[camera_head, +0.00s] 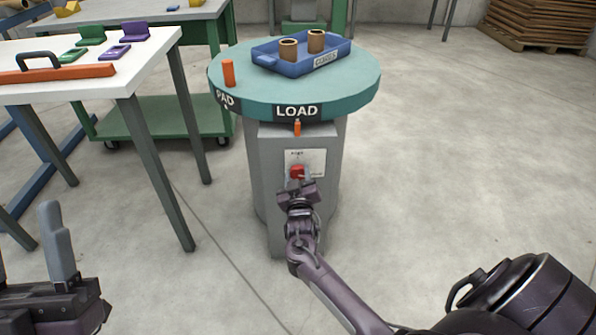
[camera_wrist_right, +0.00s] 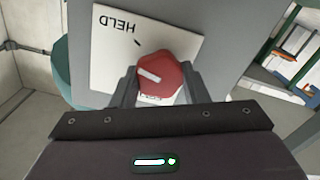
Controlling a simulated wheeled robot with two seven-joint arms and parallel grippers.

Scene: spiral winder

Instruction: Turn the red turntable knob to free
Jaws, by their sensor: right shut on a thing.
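The red turntable knob (camera_head: 297,172) is on a white label plate (camera_head: 318,160) on the front of the grey pedestal. In the right wrist view the red knob (camera_wrist_right: 163,75) has a white pointer line, and the plate (camera_wrist_right: 110,60) reads "HELD", seen upside down. My right gripper (camera_head: 297,184) is at the knob; in the wrist view its fingers (camera_wrist_right: 158,88) stand on both sides of the knob, shut on it. The lower part of the plate is partly hidden by the gripper. My left gripper (camera_head: 55,250) is at the lower left, only partly in view, away from the knob.
The green round turntable (camera_head: 230,85) above is marked "LOAD" and "PAD". It carries a blue tray (camera_head: 290,66) with two brown cores and an orange peg (camera_head: 228,73). A white table (camera_head: 150,60) stands at the left.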

